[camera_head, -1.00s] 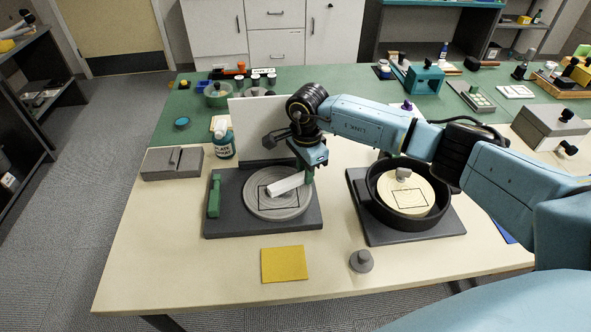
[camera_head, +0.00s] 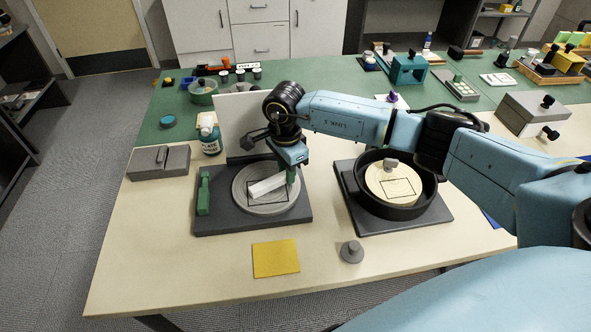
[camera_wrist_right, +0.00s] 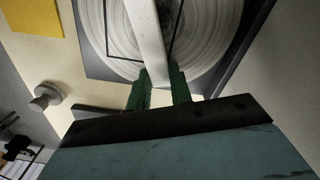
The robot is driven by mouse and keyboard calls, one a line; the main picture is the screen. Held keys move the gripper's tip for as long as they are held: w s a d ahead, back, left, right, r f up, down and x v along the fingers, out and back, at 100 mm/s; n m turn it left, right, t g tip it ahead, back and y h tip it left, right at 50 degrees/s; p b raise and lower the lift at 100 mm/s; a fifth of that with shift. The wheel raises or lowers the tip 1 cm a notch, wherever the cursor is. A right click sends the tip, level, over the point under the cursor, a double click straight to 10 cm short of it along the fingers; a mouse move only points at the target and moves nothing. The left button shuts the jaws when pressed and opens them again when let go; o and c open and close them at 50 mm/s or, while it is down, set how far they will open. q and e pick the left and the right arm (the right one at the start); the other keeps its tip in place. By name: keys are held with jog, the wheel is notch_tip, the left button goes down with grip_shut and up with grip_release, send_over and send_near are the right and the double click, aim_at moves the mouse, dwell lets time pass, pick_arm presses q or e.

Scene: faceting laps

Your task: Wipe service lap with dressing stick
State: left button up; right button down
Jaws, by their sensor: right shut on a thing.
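The white bar-shaped dressing stick (camera_head: 266,187) lies across the middle of the grey round lap (camera_head: 244,205), which has a dark rectangle outlined on it. The lap sits on a dark base plate at the left of the bench. My right gripper (camera_head: 290,177) is shut on the stick's right end, above the right part of the lap. In the right wrist view, its green fingers (camera_wrist_right: 160,90) pinch the stick (camera_wrist_right: 147,40) over the grooved lap (camera_wrist_right: 195,50). I cannot tell whether the stick touches the surface. My left gripper is out of view.
A second base to the right has a black round pan (camera_head: 405,211) with a cream disc (camera_head: 378,187). A yellow cloth (camera_head: 276,258) and a grey knob (camera_head: 351,252) lie in front. A white upright panel (camera_head: 229,125) and bottle (camera_head: 209,140) stand behind; a grey block (camera_head: 150,168) is left.

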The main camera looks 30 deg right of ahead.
aim_at(299, 179)
jog(key=shift+w+a, duration=0.25)
jog(key=shift+a, duration=0.4)
jog(key=shift+w+a+f+b, duration=0.1)
jog(key=shift+w+a+b, duration=0.2)
jog(key=shift+a+b, duration=0.45)
jog(key=shift+w+a+f+b, duration=0.1)
jog(key=shift+w+a+b, duration=0.25)
jog(key=shift+a, duration=0.7)
jog(key=shift+a+r, duration=0.1)
jog(key=shift+r, duration=0.1)
jog(key=shift+s+d, duration=0.2)
jog(key=shift+d, duration=0.45)
jog(key=shift+s+d, duration=0.25)
jog(key=shift+d, duration=0.4)
jog(key=shift+s+d, duration=0.2)
jog(key=shift+d, duration=0.45)
jog(key=shift+s+d+f+p, duration=0.1)
jog(key=shift+s+d, duration=0.2)
jog(key=shift+d, duration=0.35)
jog(key=shift+s+d+f+p, duration=0.15)
jog(key=shift+s+d, duration=0.1)
jog(key=shift+d, duration=0.45)
jog(key=shift+s+d+p, duration=0.1)
jog(key=shift+s+d, duration=0.2)
jog(key=shift+d, duration=0.35)
jog(key=shift+r+p, duration=0.45)
jog(key=shift+r, duration=0.15)
jog(key=shift+w+r+p, duration=0.1)
jog(key=shift+r+p, duration=1.35)
jog(key=shift+r, duration=1.05)
